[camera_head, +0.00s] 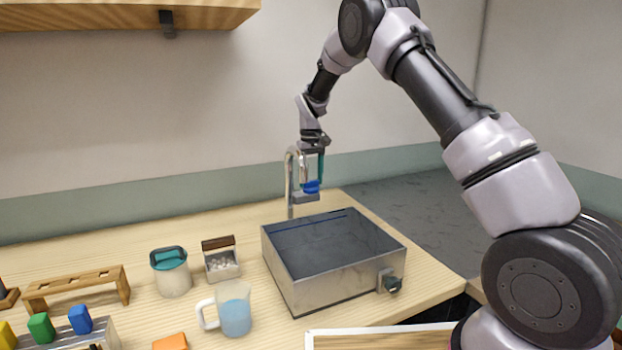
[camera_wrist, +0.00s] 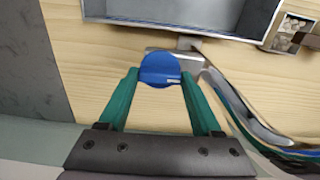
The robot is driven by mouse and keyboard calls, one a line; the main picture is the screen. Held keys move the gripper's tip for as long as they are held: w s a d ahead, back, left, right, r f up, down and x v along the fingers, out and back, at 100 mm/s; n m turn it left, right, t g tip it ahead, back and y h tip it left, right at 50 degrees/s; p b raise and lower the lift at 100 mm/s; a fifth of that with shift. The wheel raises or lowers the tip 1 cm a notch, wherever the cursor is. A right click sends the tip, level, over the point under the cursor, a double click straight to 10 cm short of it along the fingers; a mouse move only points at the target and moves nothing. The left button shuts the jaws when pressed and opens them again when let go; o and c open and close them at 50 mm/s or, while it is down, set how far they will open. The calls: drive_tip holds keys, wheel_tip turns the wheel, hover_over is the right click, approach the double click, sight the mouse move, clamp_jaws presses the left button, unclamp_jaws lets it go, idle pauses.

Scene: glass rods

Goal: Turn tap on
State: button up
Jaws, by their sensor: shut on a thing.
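The tap (camera_head: 291,180) is a curved metal spout behind the sink basin (camera_head: 283,290). Its round blue knob (camera_head: 312,187) sits at the right of the spout, just below my gripper (camera_head: 314,178). In the wrist view the blue knob (camera_wrist: 160,71) lies between the tips of my two green fingers (camera_wrist: 160,84), which are closed on its sides. A pale mark shows on the knob's face. The metal tap body (camera_wrist: 215,80) runs beside it. No water is visible at the spout, and the basin floor looks dark and empty.
A jug of blue liquid (camera_head: 234,312), a teal-lidded jar (camera_head: 171,272) and a small box of white pieces (camera_head: 221,262) stand left of the basin. A wooden rack (camera_head: 75,284) and coloured blocks are farther left. A shelf (camera_head: 120,15) hangs at upper left.

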drive_tip(key=n, duration=0.8)
drive_tip(key=shift+n, duration=0.4)
drive_tip(key=n, duration=0.4)
drive_tip(key=shift+n, duration=2.4)
drive_tip(key=o, duration=1.4)
